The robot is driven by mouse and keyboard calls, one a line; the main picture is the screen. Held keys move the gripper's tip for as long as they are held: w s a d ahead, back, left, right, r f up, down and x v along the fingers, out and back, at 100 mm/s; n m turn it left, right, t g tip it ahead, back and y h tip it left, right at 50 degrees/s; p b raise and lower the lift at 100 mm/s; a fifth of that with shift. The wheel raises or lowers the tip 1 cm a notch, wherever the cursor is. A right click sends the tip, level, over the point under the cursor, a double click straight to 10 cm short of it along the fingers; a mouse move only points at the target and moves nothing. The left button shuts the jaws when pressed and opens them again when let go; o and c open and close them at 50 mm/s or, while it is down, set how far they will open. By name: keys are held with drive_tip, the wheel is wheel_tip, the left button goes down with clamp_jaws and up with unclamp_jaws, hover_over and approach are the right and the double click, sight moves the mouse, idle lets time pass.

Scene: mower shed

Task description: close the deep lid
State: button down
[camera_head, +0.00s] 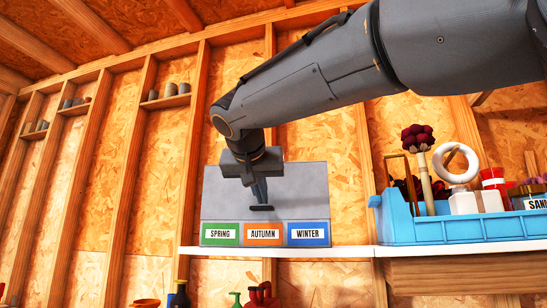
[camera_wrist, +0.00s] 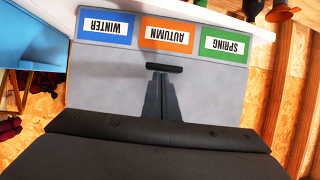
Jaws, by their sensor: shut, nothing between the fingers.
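A grey box with a plain grey panel (camera_head: 302,190) stands on the white shelf, behind my gripper in the head view. Its front carries a green SPRING label (camera_head: 220,234), an orange AUTUMN label (camera_head: 263,234) and a blue WINTER label (camera_head: 307,234). The panel rises above the labels and looks like the lid; its exact tilt is hard to tell. My gripper (camera_head: 261,207) is shut and empty, in front of the panel's middle and just above AUTUMN. In the wrist view the fingertips (camera_wrist: 164,69) lie over the grey panel (camera_wrist: 105,85), with the labels upside down. Contact cannot be told.
A blue tray (camera_head: 460,228) with a dark red flower-like item, a white ring and jars stands to the right on the white shelf (camera_head: 345,251). Bottles and red items sit below the shelf. Wall studs and small ledges are to the left. Space left of the box looks clear.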

wheel_tip(320, 180, up, 4)
drive_tip(key=p, duration=0.3)
drive_tip(key=s+f+b, duration=0.1)
drive_tip(key=s+f, duration=0.2)
drive_tip(key=s, duration=0.6)
drive_tip(key=shift+s+a+f+b, duration=0.2)
drive_tip(key=shift+a+b, duration=0.15)
drive_tip(key=shift+b, duration=0.05)
